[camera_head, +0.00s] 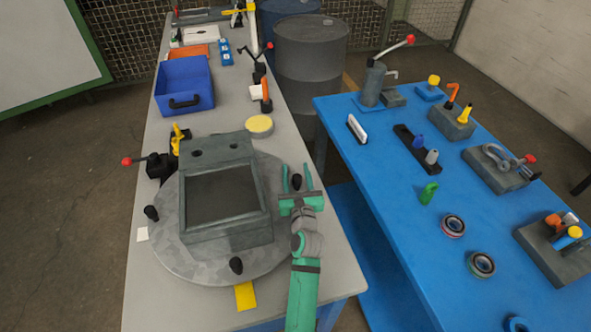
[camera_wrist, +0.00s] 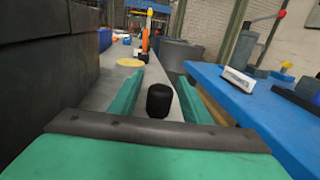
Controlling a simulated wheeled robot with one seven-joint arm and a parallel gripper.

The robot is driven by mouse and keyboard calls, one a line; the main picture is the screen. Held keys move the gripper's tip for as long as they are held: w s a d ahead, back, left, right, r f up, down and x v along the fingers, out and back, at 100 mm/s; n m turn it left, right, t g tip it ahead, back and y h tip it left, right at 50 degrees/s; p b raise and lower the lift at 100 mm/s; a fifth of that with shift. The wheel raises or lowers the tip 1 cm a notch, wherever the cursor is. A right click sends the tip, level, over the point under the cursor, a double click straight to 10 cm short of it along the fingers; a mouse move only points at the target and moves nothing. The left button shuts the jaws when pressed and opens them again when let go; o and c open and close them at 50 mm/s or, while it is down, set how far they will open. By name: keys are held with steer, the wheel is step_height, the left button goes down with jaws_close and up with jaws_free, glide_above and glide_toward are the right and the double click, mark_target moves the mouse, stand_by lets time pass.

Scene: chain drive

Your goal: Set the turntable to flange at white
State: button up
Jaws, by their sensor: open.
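The turntable (camera_head: 180,255) is a grey round plate on the grey bench and carries a dark grey box-shaped housing (camera_head: 216,240) with a recessed front. Black knobs stand at its rim: one at the left (camera_head: 151,212), one at the front (camera_head: 236,265) and one at the right (camera_head: 297,183). A white mark (camera_head: 143,233) lies by its left edge and a yellow mark (camera_head: 245,296) by its front edge. I cannot tell which side is the flange. My gripper (camera_head: 297,170) is open, with its green fingers either side of the right knob, which also shows between them in the wrist view (camera_wrist: 160,100).
A red-tipped lever clamp (camera_head: 150,163) stands at the turntable's left rear. A yellow disc (camera_head: 259,126) and a blue bin (camera_head: 184,88) are behind it. A blue table (camera_head: 400,190) with several parts is to the right, across a gap.

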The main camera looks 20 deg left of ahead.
steer(key=shift+w+a, duration=0.25)
steer(key=shift+w, duration=0.3)
